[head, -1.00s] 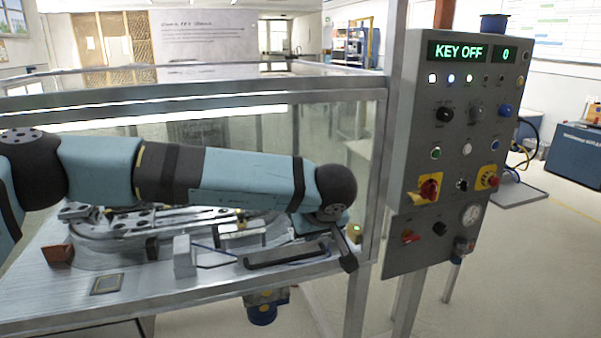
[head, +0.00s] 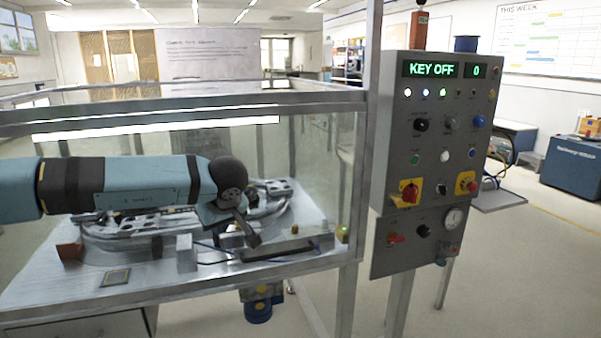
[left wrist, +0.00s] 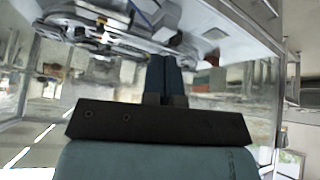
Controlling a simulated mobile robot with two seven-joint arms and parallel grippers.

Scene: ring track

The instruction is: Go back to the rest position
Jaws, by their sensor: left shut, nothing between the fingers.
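My left arm reaches in from the left over the bench in the head view. Its gripper (head: 252,238) is a small dark shape beside the ring track. In the left wrist view the two dark fingers (left wrist: 165,78) lie together, shut with nothing between them. The metal ring track (head: 140,230) sits on the bench, partly hidden behind my arm. My right gripper is in neither view.
A grey control panel (head: 384,150) reading KEY OFF and 0 stands right of the bench. A small block (head: 187,255) stands at the track's front. Floor at the right (head: 520,280) is free.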

